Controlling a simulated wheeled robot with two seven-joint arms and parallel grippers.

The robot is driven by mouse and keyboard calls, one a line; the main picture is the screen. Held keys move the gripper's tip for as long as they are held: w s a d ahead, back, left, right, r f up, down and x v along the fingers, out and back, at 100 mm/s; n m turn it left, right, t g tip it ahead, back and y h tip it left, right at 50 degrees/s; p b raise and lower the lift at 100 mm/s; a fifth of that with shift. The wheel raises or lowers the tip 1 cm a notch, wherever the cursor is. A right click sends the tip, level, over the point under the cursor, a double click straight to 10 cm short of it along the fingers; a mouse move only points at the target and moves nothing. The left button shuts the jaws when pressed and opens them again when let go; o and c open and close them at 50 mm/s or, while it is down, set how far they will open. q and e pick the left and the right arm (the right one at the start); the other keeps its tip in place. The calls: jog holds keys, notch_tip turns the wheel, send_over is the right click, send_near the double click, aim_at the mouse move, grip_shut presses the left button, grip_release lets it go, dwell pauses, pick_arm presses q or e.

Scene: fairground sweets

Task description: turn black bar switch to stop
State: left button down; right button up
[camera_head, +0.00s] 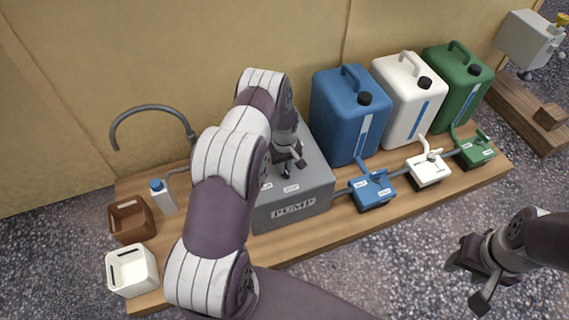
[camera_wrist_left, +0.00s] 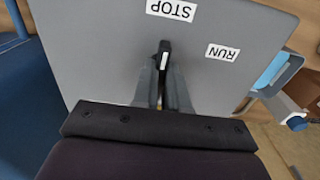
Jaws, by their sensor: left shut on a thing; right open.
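The black bar switch (camera_wrist_left: 164,46) stands on the grey top of the pump box (camera_wrist_left: 95,45), between my left fingers in the left wrist view. Its white mark lies toward the STOP label (camera_wrist_left: 172,9); the RUN label (camera_wrist_left: 222,52) is off to the right. My left gripper (camera_wrist_left: 165,88) is shut on the bar. In the head view my left gripper (camera_head: 288,168) is over the pump box (camera_head: 320,190), and the switch is hidden there. My right gripper (camera_head: 467,280) is open and empty, over the gravel at the right.
Blue (camera_head: 340,120), white (camera_head: 400,110) and green (camera_head: 458,85) canisters stand behind small valve boxes right of the pump. A brown bin (camera_head: 128,222), a white bin (camera_head: 133,270) and a white bottle (camera_head: 163,200) are at the left. A tan wall (camera_head: 220,40) rises behind.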

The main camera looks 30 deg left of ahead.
dwell(0.5)
pick_arm(q)
jog(key=c, duration=1.2)
grip_release()
jog(key=shift+o, duration=0.2)
jog(key=shift+r, duration=0.1)
notch_tip(320, 180, up, 12)
jog(key=p, duration=0.5)
jog(key=shift+r, duration=0.25)
